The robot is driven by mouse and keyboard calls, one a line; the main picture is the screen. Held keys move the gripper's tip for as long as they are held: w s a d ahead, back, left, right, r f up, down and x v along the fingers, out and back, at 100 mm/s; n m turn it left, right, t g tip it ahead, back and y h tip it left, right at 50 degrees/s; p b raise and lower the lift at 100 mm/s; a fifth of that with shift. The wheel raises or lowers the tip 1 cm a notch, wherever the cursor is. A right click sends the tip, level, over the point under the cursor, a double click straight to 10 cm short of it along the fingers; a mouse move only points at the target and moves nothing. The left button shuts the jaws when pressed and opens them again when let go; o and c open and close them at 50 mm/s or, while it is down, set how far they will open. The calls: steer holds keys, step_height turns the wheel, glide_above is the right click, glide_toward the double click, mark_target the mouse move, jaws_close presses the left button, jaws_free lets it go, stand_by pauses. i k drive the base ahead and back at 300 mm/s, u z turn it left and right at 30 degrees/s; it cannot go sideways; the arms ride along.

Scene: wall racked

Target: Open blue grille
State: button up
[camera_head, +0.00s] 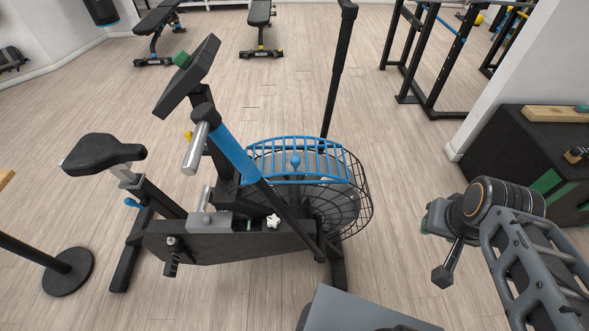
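The blue grille (320,150) is a curved barred panel on the upper part of the exercise bike's round black wire fan cage (362,205). It appears to lie against the cage. A small blue knob (295,160) shows at its middle. My gripper (440,247) is to the right of the cage, clear of it and touching nothing visible. I cannot tell from this angle whether its fingers are apart. The far side of the grille and its hinge are hard to make out.
The bike's blue and black frame (235,155) and a black upright post (338,75) stand close to the grille. A black box (510,150) is at the right by the wall. A round-based stand (68,272) is at lower left. Floor between cage and gripper is clear.

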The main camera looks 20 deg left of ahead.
mark_target(296, 161)
steer(key=k, duration=0.85)
steer(key=u, duration=1.15)
steer(key=i, duration=1.05)
